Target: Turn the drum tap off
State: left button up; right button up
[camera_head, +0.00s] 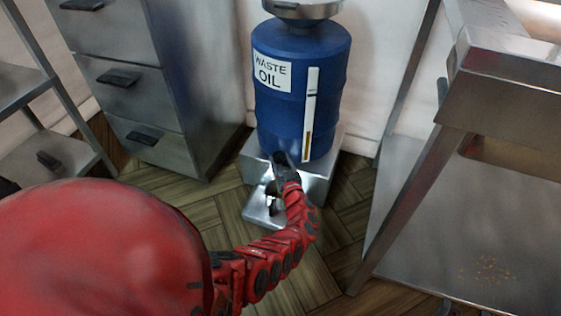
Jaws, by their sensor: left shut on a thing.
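A blue drum (283,115) labelled "WASTE OIL" stands upright on a metal stand at the back centre, with a sight gauge (309,112) on its front. My left arm, red, reaches in from the lower left. My left gripper (281,168) is at the front of the drum's base, where the tap would be. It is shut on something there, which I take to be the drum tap. The gripper and wrist hide most of the tap, so I cannot tell its handle's position. My right gripper is not in view.
A metal tray (262,212) lies below the drum's front. A steel drawer cabinet (150,105) stands to the left of the drum. A steel table (500,100) with a slanting leg and low shelf stands on the right. Wood floor shows between them.

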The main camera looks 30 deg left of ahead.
pick_arm(q)
jog(key=shift+c, duration=0.4)
jog(key=shift+s+r+m+t+h+p, duration=0.1)
jog(key=shift+r+m+t+h+p, duration=0.25)
jog(key=shift+p, duration=0.35)
jog(key=shift+a+f+m+t+h, duration=0.1)
jog(key=shift+f+m+t+h, duration=0.05)
jog(key=shift+m+t+h, duration=0.35)
jog(key=shift+s+f+m+t+h, duration=0.1)
jog(key=shift+f+m+t+h, duration=0.15)
jog(key=shift+m+t+h, duration=0.1)
jog(key=shift+a+m+t+h, duration=0.1)
jog(key=shift+m+t+h, duration=0.2)
jog(key=shift+t+h, duration=0.15)
jog(key=shift+f+m+t+h+b, duration=0.1)
jog(key=shift+m+t+h+b, duration=0.15)
jog(key=shift+m+h+b, duration=0.25)
jog(key=shift+r+h, duration=0.2)
jog(key=shift+h, duration=0.15)
jog(key=o, duration=1.4)
